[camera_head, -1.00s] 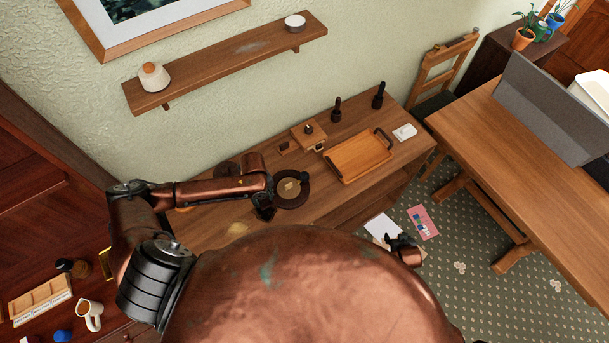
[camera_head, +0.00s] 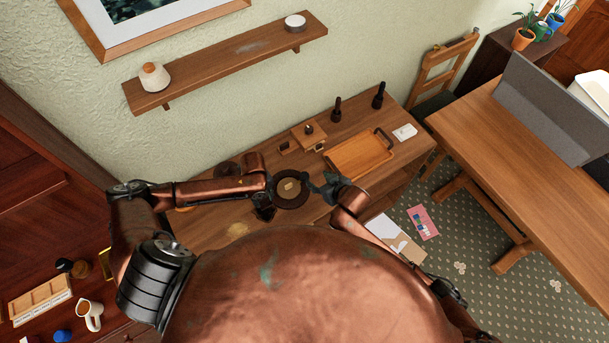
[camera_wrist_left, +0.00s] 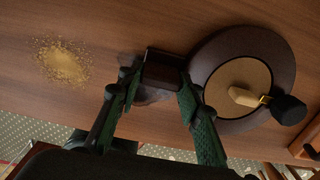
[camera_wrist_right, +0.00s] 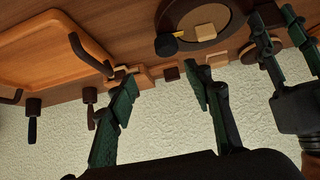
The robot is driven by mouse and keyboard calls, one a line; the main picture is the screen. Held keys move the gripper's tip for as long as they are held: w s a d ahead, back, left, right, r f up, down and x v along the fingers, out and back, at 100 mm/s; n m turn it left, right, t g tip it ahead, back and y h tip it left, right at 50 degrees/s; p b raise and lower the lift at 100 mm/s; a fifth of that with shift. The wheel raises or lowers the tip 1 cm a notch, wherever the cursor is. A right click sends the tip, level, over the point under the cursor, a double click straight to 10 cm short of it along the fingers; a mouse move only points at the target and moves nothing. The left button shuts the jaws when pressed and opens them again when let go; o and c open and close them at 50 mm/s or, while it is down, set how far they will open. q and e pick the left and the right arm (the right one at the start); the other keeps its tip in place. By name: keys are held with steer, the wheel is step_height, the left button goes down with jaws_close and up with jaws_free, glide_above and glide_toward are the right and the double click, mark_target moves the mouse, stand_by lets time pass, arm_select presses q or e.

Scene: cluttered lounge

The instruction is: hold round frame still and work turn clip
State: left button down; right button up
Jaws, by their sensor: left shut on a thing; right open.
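The round frame (camera_head: 291,204) is a dark brown ring with a tan middle on the wooden bench. In the left wrist view the frame (camera_wrist_left: 274,49) has a pale wooden piece (camera_wrist_left: 243,97) across its middle and a black knob (camera_wrist_left: 289,110) with a yellow collar at its rim. I cannot tell which part is the turn clip. My left gripper (camera_head: 265,212) is shut on a dark block (camera_wrist_left: 163,72) at the frame's side. My right gripper (camera_head: 318,182) is open and empty at the frame's right; its fingers (camera_wrist_right: 160,80) also show in the right wrist view.
A wooden tray (camera_head: 340,163) with dark handles lies right of the frame. Behind are a small wooden box (camera_head: 309,137), two dark upright pegs (camera_head: 336,113) and a white item (camera_head: 405,132). A golden patch (camera_wrist_left: 62,62) marks the bench.

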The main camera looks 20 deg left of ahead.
mark_target(304, 175)
steer(key=x, duration=0.4)
steer(key=s+x, duration=0.1)
steer(key=x, duration=0.6)
steer(key=shift+a+f, duration=0.45)
steer(key=shift+a, duration=0.2)
steer(key=c, duration=1.1)
steer(key=shift+c, duration=0.2)
